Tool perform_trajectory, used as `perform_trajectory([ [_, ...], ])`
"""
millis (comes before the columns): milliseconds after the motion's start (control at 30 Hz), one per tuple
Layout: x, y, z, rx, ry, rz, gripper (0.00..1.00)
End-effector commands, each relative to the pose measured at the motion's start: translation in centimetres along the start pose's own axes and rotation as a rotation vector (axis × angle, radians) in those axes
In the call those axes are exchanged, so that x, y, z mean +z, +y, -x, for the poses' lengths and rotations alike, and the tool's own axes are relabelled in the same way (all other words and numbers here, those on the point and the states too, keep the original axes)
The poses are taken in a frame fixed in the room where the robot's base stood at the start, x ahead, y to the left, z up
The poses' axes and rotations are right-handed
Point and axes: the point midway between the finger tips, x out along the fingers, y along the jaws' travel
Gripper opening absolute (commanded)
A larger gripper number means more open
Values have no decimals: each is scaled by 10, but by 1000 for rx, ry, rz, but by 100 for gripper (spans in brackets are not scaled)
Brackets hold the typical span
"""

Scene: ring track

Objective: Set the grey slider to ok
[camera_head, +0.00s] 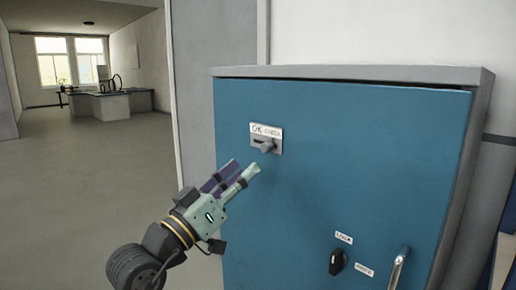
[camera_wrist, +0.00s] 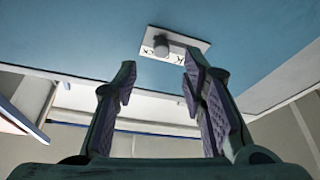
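The grey slider (camera_head: 267,146) is a small knob on a pale plate (camera_head: 251,129) on the blue door. The plate reads OK at left and CHECK at right. The knob sits at the right part of its slot, under CHECK, with dark slot showing to its left. In the wrist view the slider (camera_wrist: 161,46) and its plate (camera_wrist: 203,45) show upside down beyond the fingers. My gripper (camera_head: 247,167) is below and slightly left of the slider. In the wrist view my gripper (camera_wrist: 159,68) is open, nothing between its fingers, and seems apart from the knob.
The blue cabinet door (camera_head: 350,165) fills the right side. Lower on it are a black rotary knob (camera_head: 337,262) with labels and a metal handle (camera_head: 399,270). Open floor (camera_head: 95,190) lies at left, with a desk (camera_head: 112,104) far back.

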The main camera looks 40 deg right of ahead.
Motion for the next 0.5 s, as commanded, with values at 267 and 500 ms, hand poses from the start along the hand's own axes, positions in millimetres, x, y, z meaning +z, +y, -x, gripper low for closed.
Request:
perform_trajectory([
  [267,-4,1,-54,0,1,-1,38],
  [500,-3,-1,-77,-2,3,-1,38],
])
